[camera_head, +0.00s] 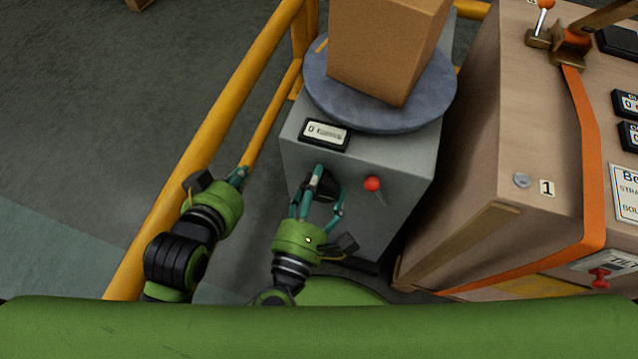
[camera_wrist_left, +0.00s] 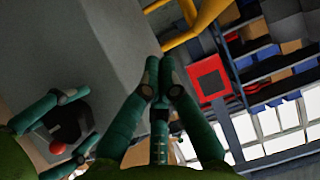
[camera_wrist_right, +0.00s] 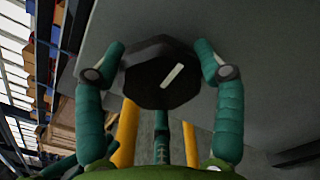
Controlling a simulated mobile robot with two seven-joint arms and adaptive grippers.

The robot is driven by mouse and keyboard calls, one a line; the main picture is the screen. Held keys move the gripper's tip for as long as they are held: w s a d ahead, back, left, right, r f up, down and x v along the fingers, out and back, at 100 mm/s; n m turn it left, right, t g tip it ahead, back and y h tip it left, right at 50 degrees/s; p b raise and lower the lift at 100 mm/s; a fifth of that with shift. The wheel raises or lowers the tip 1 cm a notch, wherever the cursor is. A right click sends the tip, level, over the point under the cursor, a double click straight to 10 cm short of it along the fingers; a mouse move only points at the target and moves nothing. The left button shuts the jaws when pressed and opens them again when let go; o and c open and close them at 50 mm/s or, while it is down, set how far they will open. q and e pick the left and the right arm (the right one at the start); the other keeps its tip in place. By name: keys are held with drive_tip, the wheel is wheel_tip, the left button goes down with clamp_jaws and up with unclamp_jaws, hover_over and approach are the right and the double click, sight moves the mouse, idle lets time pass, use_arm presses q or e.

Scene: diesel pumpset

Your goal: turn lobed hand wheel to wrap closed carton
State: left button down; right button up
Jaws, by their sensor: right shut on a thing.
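The black lobed hand wheel (camera_wrist_right: 160,74) with a white bar mark sits on the front of the grey pedestal (camera_head: 410,160). My right gripper (camera_head: 322,195) is shut on it, with fingers at its left and right sides in the right wrist view (camera_wrist_right: 160,65); these fingers partly hide the wheel in the head view. The brown carton (camera_head: 385,45) stands on the round blue-grey turntable (camera_head: 425,105) on top of the pedestal. My left gripper (camera_head: 238,175) is shut and empty, left of the pedestal near the yellow rail; its fingertips are close together in the left wrist view (camera_wrist_left: 160,72).
A red ball knob (camera_head: 372,184) sticks out of the pedestal front just right of my right gripper. A small display (camera_head: 324,133) is above the wheel. A yellow rail (camera_head: 215,130) runs along the left. A large wood-coloured cabinet (camera_head: 525,120) with an orange band stands at right.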

drive_tip(key=shift+d+f+m, duration=0.1)
drive_tip(key=shift+f+m, duration=0.15)
drive_tip(key=shift+m, duration=2.85)
use_arm(q)
drive_tip(key=shift+w+d+r+t+h+b, duration=0.15)
drive_tip(key=shift+w+d+r+t, duration=0.25)
drive_tip(key=shift+r, duration=0.3)
drive_tip(key=shift+w+d+r+t+h+b, duration=0.15)
drive_tip(key=shift+w+d+r+t+h, duration=0.1)
drive_tip(key=shift+r+t, duration=0.3)
drive_tip(key=shift+w+d+r+t+h+b, duration=0.15)
drive_tip(key=shift+w+d+r+t, duration=0.15)
drive_tip(key=shift+r, duration=0.5)
use_arm(e)
drive_tip(key=shift+a+r+m, duration=0.1)
drive_tip(key=shift+a+m, duration=0.1)
drive_tip(key=shift+m, duration=1)
drive_tip(key=o, duration=1.1)
drive_tip(key=shift+w, duration=0.15)
use_arm(q)
drive_tip(key=shift+w+a+f, duration=0.1)
use_arm(e)
drive_tip(key=shift+o, duration=0.2)
